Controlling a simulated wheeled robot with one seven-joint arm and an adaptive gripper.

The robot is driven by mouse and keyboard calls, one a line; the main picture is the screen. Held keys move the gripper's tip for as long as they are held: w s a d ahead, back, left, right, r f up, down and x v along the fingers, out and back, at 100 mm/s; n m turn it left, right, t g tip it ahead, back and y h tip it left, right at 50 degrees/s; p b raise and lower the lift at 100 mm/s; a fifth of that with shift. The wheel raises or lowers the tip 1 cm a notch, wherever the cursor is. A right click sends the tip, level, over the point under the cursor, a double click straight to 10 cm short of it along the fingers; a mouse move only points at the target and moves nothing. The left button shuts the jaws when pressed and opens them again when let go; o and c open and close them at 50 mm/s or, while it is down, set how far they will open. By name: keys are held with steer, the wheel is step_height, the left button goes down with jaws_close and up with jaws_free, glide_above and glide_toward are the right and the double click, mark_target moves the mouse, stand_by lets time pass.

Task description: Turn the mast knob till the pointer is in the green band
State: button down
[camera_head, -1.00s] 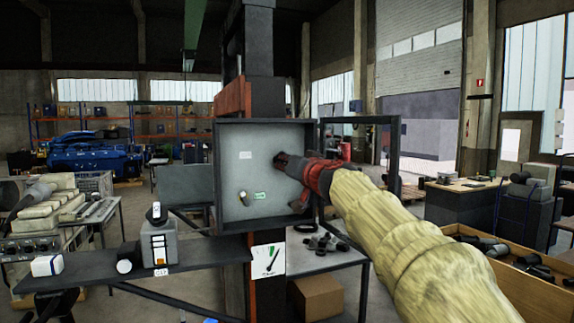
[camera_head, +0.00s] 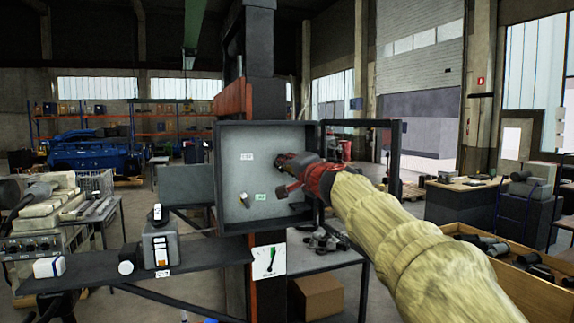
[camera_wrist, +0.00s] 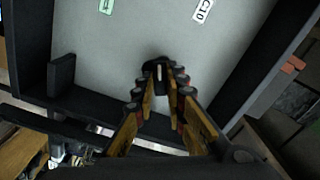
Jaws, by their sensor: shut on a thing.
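The black knob (camera_wrist: 158,68), with a white line on it, is on the back wall of the grey open box on the mast. In the wrist view it lies between the fingertips of my gripper (camera_wrist: 162,84), which is shut on it. In the head view my gripper (camera_head: 282,162) reaches into the box from the right and hides the knob. The white gauge (camera_head: 276,269) is below the box on the mast. Its dark pointer (camera_head: 269,262) stands nearly upright and appears at the green mark, but the picture is too small to tell exactly.
The open box (camera_head: 221,180) has raised walls around my gripper, and its door frame (camera_head: 394,175) stands open at right. A small lever (camera_head: 244,201) sits lower left inside, by a green label (camera_head: 261,197). A shelf (camera_head: 205,254) with several devices juts left.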

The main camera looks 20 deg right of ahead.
steer(key=shift+f+m, duration=0.15)
steer(key=shift+m, duration=0.15)
steer(key=shift+w, duration=0.1)
steer(key=shift+m, duration=0.8)
steer(key=c, duration=2.3)
jaws_free()
steer(key=shift+m+p, duration=0.3)
steer(key=shift+m, duration=0.3)
steer(key=o, duration=0.4)
steer(key=shift+d, duration=0.2)
steer(key=shift+o, duration=1.1)
steer(key=shift+a, duration=0.1)
steer(key=shift+s, duration=0.2)
